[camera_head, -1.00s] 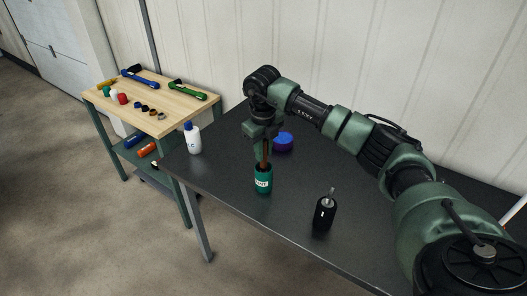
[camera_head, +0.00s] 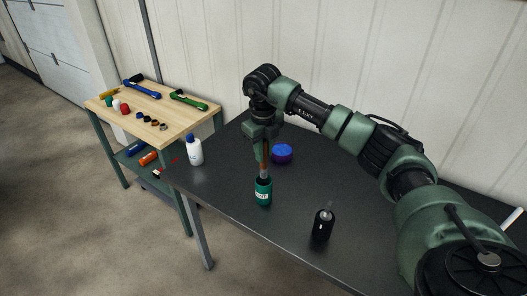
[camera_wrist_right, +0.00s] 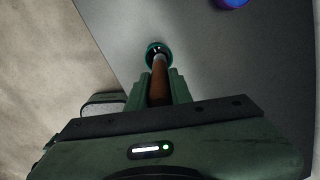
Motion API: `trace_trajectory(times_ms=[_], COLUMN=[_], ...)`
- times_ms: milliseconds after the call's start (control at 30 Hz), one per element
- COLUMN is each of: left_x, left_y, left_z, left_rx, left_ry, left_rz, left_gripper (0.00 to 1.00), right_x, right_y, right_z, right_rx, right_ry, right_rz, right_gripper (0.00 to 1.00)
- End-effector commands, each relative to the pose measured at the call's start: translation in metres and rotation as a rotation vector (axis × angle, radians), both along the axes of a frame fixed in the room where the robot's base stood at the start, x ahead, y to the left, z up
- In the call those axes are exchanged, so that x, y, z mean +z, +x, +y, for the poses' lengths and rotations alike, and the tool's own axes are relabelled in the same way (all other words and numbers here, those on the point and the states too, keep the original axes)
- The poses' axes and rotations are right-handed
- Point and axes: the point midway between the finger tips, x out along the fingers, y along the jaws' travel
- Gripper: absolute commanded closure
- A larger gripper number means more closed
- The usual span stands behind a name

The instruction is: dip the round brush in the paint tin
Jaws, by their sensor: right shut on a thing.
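The paint tin (camera_head: 263,192) is a small green jar with a white label, standing upright on the dark table. My right gripper (camera_head: 264,143) is above it, shut on the round brush (camera_head: 264,158), which points down. Its brown handle and a grey ferrule show between the gripper and the tin. The ferrule meets the tin's mouth in the picture; the bristles are hidden, seemingly inside the tin. In the right wrist view the brush (camera_wrist_right: 159,82) runs from the fingers to the tin's green rim (camera_wrist_right: 151,47). My left gripper is not in view.
On the dark table (camera_head: 225,205) stand a blue-purple round container (camera_head: 282,153) behind the tin, a white bottle (camera_head: 195,151) at left and a black bottle (camera_head: 322,224) at front right. A wooden-topped bench (camera_head: 175,112) with tools stands at left.

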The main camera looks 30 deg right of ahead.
Motion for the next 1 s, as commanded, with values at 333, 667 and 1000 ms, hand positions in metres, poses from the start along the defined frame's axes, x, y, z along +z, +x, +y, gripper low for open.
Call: trace_trajectory(times_ms=[333,667,1000], left_x=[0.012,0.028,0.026], left_y=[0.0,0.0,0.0], left_z=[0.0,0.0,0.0], left_rx=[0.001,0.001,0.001], left_ry=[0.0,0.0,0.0], left_rz=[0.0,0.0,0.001], left_gripper=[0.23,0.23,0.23], right_x=[0.017,0.041,0.04], right_y=[0.0,0.0,0.0], right_z=[0.0,0.0,0.0], right_rx=[-0.001,0.0,0.0], right_ry=[0.0,0.0,0.0], right_rz=[-0.001,0.0,0.0], right_gripper=[1.0,1.0,1.0])
